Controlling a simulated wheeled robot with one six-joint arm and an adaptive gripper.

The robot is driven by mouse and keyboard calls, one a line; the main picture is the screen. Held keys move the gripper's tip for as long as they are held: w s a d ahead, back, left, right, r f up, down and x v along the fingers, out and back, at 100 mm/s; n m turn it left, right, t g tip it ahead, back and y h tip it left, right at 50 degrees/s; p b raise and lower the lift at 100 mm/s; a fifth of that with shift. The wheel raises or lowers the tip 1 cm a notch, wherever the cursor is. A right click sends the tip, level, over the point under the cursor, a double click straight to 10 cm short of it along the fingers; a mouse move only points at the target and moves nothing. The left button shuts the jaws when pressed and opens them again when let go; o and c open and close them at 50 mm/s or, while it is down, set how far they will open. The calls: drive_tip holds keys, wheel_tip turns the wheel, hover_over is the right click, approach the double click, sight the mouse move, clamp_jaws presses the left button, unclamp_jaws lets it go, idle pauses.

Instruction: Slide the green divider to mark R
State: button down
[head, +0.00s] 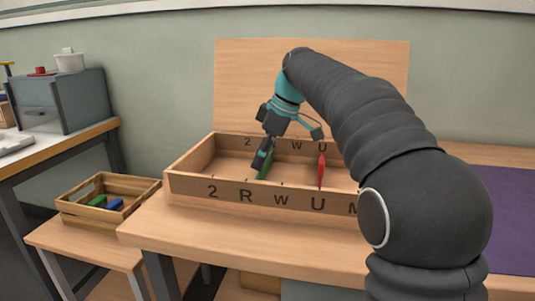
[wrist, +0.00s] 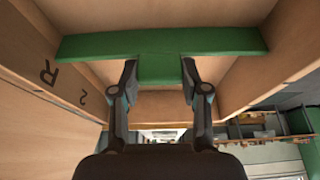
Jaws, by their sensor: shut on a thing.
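The green divider (head: 265,166) stands across the inside of the wooden box (head: 182,187), running from front wall to back wall. My gripper (head: 262,158) is shut on it. In the wrist view both fingers close on the raised middle tab of the green divider (wrist: 160,67). Mark R (head: 245,196) is on the front wall, between 2 and W. In the wrist view, R (wrist: 48,72) is on the wall close to the divider's left end. The divider stands near R; I cannot tell exact alignment. The back wall's R is hidden behind my arm.
A red divider (head: 321,171) stands in the box near mark U (head: 317,205). A small wooden crate (head: 104,218) with green and blue pieces sits to the left of the box. A tall wooden board (head: 245,85) stands behind the box.

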drive_tip(key=c, duration=0.6)
unclamp_jaws()
drive_tip(key=shift+a, duration=0.1)
drive_tip(key=shift+o, duration=0.2)
drive_tip(key=v, duration=1.2)
